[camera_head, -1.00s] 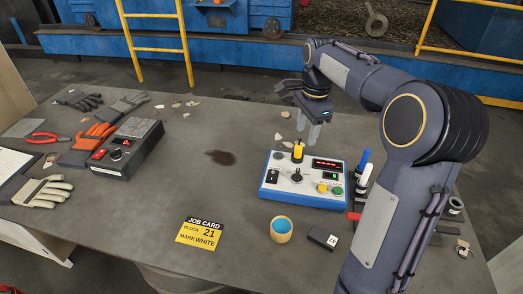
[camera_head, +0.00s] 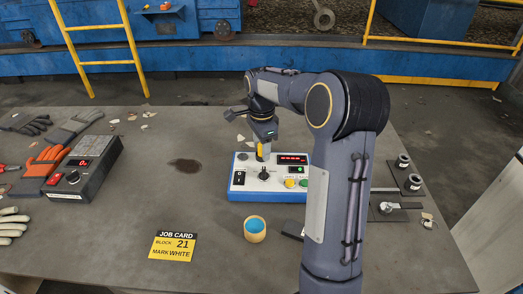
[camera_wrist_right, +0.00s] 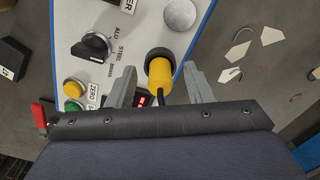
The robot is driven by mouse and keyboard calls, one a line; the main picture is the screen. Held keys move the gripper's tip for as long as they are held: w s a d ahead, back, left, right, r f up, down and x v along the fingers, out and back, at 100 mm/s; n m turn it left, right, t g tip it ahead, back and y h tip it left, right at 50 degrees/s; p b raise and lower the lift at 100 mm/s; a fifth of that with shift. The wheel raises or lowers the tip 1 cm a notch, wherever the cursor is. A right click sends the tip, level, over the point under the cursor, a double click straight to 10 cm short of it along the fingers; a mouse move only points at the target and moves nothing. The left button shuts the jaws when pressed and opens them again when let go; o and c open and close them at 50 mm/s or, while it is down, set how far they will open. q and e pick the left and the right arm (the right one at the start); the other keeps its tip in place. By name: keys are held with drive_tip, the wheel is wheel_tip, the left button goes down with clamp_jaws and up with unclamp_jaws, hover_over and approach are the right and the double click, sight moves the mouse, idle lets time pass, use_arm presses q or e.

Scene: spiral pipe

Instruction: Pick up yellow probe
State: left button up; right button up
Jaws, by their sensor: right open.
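The yellow probe (camera_wrist_right: 159,70) stands in a black socket on the white and blue control box. In the right wrist view it sits between the two grey fingers of my right gripper (camera_wrist_right: 160,85), with a black cable running from its near end. The fingers are open, with gaps at both sides of the probe. In the head view my right gripper (camera_head: 264,150) is over the back of the control box (camera_head: 245,195), and it largely covers the probe (camera_head: 260,156). My left gripper is not in view.
The control box has a black knob (camera_wrist_right: 92,46) and yellow and green buttons beside the probe. A dark meter box (camera_head: 85,165) and gloves are at the left.

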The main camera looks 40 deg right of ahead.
drive_tip(key=shift+c, duration=0.5)
clamp_jaws()
drive_tip(key=shift+r, duration=0.1)
